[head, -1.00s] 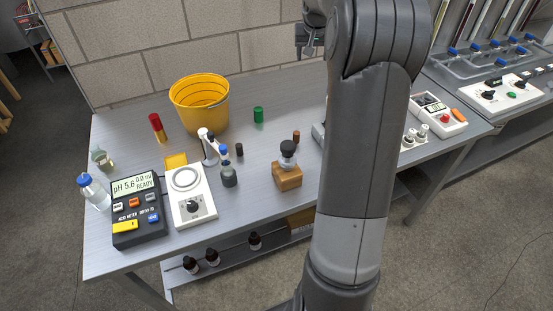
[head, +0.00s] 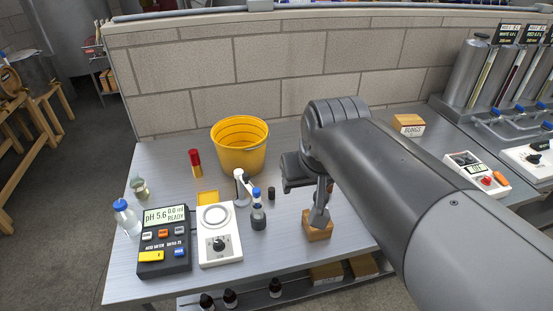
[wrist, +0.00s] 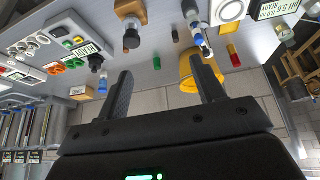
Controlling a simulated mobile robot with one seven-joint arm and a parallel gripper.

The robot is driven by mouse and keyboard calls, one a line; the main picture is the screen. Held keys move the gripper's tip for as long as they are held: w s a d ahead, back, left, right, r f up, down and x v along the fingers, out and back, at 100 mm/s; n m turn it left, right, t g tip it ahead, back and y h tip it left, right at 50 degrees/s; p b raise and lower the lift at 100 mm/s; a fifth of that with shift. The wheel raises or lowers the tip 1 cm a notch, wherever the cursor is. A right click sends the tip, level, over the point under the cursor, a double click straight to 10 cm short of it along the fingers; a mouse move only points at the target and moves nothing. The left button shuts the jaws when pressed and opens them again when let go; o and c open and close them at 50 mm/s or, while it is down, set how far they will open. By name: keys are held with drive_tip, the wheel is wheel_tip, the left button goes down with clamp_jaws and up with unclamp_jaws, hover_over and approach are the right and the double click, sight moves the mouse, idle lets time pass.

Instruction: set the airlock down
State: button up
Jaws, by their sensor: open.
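A wooden block (head: 318,232) stands near the table's front edge, below my gripper. The wrist view looks upside down and shows the block (wrist: 127,8) with a small dark-topped piece (wrist: 131,38) standing on it. This piece looks like the airlock, though I cannot be sure. In the head view my gripper (head: 320,212) hides it. In the wrist view my gripper (wrist: 164,72) is open, with nothing between its fingers. The dark-topped piece lies beyond the fingertips, nearer the left finger, and looks apart from them.
A yellow bucket (head: 240,146) stands at the back. A white stirrer plate (head: 219,246), a pH meter (head: 164,240) and a blue-capped bottle (head: 257,217) stand left of the block. A box marked BUNGS (head: 408,125) is at the back right.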

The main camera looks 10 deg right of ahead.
drive_tip(key=s+a+f, duration=0.2)
drive_tip(key=s+f, duration=0.1)
drive_tip(key=s, duration=0.2)
drive_tip(key=shift+s+n+y, duration=0.3)
drive_tip(key=shift+s, duration=0.05)
idle(0.9)
